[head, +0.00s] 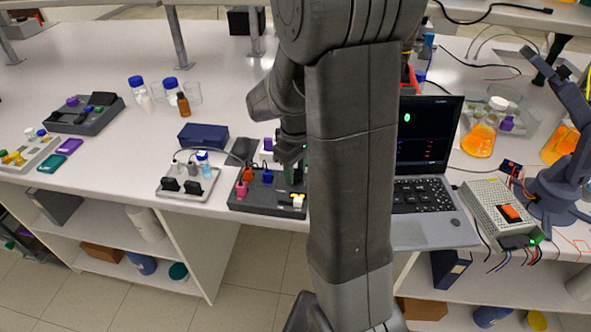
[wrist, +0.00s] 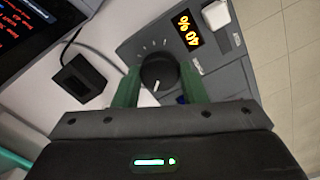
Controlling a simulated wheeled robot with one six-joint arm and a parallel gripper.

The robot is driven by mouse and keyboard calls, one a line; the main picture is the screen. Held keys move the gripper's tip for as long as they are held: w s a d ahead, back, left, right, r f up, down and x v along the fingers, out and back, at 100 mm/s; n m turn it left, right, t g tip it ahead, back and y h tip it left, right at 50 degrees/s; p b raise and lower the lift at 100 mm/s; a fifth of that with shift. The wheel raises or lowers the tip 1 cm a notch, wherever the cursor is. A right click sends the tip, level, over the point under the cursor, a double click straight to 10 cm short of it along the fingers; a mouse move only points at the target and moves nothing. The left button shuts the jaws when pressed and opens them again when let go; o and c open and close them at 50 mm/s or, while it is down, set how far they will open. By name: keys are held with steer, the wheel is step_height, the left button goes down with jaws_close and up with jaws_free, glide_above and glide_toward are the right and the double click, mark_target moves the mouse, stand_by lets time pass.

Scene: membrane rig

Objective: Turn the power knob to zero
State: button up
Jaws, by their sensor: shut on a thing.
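The power knob (wrist: 158,72) is a round black dial with a white pointer line, on a dark grey control box (wrist: 264,50) in the wrist view. A lit display (wrist: 187,29) beside it reads "40 %". My gripper (wrist: 160,85) has its two green fingers on either side of the knob, shut on it. The pointer line points toward the gripper's palm. In the head view the dark box (head: 240,206) sits at the bench's front edge, and my arm hides the knob and most of the gripper.
A white button (wrist: 217,15) sits beside the display. A small black block (wrist: 80,78) with a cable lies near the box. An open laptop (head: 425,200) stands right of my arm, and a grey tray (head: 172,193) stands left of the box.

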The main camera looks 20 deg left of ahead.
mark_target(295, 173)
steer(key=shift+n, duration=0.7)
steer(key=o, duration=1)
steer(key=shift+r, duration=0.1)
step_height(295, 173, up, 14)
steer(key=shift+f, duration=0.15)
